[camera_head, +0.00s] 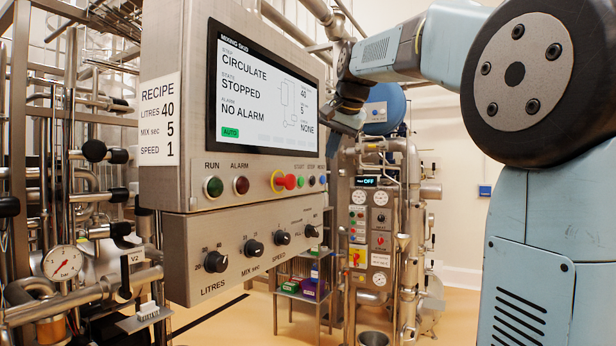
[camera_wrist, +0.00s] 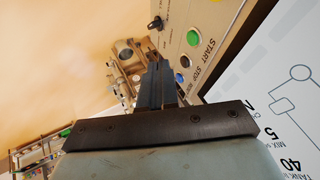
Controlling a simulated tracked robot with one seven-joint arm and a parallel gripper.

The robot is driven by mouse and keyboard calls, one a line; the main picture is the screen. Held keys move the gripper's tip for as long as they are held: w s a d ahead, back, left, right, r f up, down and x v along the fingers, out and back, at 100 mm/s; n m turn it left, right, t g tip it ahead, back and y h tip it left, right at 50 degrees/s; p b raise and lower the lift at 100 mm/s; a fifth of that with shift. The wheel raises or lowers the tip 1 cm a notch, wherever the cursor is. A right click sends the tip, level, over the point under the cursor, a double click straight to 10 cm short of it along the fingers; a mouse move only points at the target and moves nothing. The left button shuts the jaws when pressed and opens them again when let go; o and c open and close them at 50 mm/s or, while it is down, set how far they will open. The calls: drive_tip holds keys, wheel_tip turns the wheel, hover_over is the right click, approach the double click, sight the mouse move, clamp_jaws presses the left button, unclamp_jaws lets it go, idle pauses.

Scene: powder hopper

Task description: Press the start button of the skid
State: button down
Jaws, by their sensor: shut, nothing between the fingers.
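The skid's control panel (camera_head: 165,80) stands at the left in the head view, with a row of buttons below its screen (camera_head: 265,90). The green start button (camera_head: 300,182) is small and sits right of the red emergency stop (camera_head: 286,181) on its yellow ring. In the wrist view the start button (camera_wrist: 194,38) shows green beside its START label. My gripper (camera_wrist: 154,62) is shut and empty, its dark fingers apart from the button in the picture. In the head view my wrist is at the panel's right edge; the fingertips are hard to make out.
The screen reads CIRCULATE, STOPPED, NO ALARM. A knob panel (camera_head: 200,235) hangs below. A stop button (camera_wrist: 184,62) sits close to the start button. Pipes and a second control box (camera_head: 370,240) stand behind at the right; open floor (camera_head: 240,325) lies in front.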

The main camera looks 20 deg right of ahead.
sight(302, 180)
drive_tip(key=shift+w+r, duration=0.55)
drive_tip(key=shift+w, duration=0.1)
drive_tip(key=shift+w+a+f, duration=0.55)
drive_tip(key=shift+w+f, duration=0.8)
drive_tip(key=shift+w, duration=0.1)
drive_tip(key=shift+w+a+f, duration=0.55)
drive_tip(key=shift+w+f, duration=0.75)
drive_tip(key=shift+w, duration=0.2)
drive_tip(key=shift+w+a+f, duration=0.55)
drive_tip(key=shift+w+f, duration=0.8)
drive_tip(key=shift+w, duration=0.1)
drive_tip(key=shift+w+a, duration=0.5)
drive_tip(key=shift+a, duration=0.15)
